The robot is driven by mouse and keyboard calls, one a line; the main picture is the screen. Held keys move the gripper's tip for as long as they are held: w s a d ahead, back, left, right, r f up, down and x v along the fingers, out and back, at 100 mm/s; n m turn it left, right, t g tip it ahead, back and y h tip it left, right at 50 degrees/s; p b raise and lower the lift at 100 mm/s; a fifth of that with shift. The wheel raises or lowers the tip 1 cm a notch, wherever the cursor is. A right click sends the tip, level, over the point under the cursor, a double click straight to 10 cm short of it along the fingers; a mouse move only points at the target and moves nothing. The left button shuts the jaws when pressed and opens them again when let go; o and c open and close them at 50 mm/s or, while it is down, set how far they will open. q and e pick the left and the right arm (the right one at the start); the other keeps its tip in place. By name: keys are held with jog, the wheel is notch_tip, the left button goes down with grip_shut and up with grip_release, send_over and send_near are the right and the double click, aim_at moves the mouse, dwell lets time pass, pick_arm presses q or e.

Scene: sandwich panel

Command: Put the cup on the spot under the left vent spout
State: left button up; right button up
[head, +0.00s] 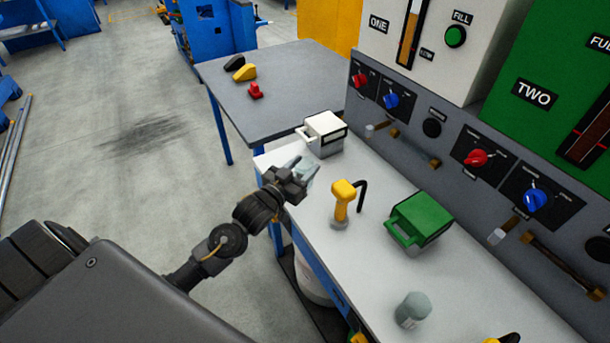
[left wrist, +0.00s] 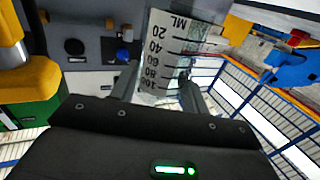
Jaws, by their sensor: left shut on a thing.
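My left gripper (head: 298,174) is shut on a clear cup (head: 311,170), held over the left edge of the white bench, in front of the white box. In the left wrist view the cup (left wrist: 175,48) sits between the two fingers, its ML scale showing, numbers upside down. I cannot tell whether it is clear of the bench top. On the left panel a short pale-tipped spout (head: 374,130) and a brown pipe (head: 407,141) stick out; I cannot tell which is the vent. The spot under them is not clearly visible. My right gripper is not in view.
The white box (head: 325,131) with a handle stands beyond the cup. A yellow-handled tap (head: 343,198), a green box (head: 422,216) and a grey-green jar (head: 411,309) stand on the white bench (head: 360,262). A grey table (head: 300,75) is behind.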

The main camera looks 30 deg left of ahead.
aim_at(305, 173)
pick_arm(q)
jog(key=shift+w+f, duration=0.35)
jog(key=f, duration=0.1)
jog(key=f+p, duration=0.1)
jog(key=f, duration=0.1)
jog(key=shift+w, duration=0.4)
jog(key=shift+f, duration=0.2)
jog(key=shift+s+f, duration=0.1)
jog(key=shift+f, duration=0.1)
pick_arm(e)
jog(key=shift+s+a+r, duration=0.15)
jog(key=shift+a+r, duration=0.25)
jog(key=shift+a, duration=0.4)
